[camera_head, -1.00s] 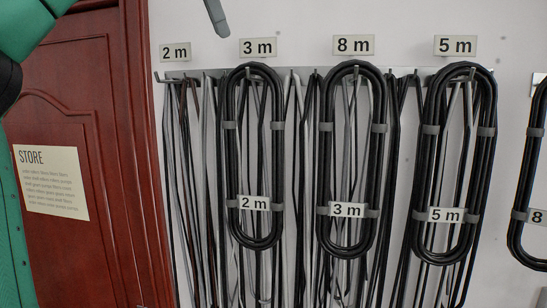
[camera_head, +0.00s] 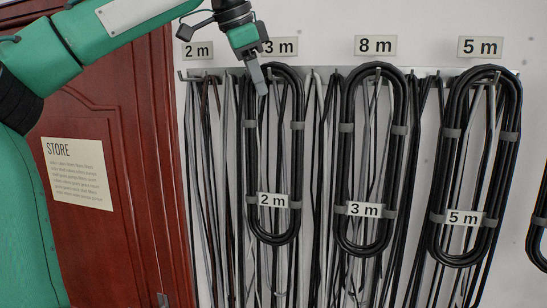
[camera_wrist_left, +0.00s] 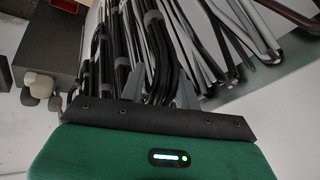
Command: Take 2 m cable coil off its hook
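The 2 m cable coil (camera_head: 273,238) is a long black loop with grey bands and a white "2 m" tag (camera_head: 272,200). It hangs upright on a hook below the "3 m" wall sign (camera_head: 279,46). My left gripper (camera_head: 259,85) comes in from the upper left and is in front of the coil's top in the head view, hiding part of it and its hook. In the left wrist view the two grey fingers (camera_wrist_left: 160,90) stand apart, with black cable beyond and between them. Whether they touch the coil cannot be told. My right gripper is not in view.
The 3 m coil (camera_head: 345,235) and the 5 m coil (camera_head: 458,255) hang to the right. Loose black and grey cables hang behind on the hook rail (camera_head: 425,72). A "2 m" wall sign (camera_head: 198,51) is at the left, beside a red-brown door (camera_head: 130,240).

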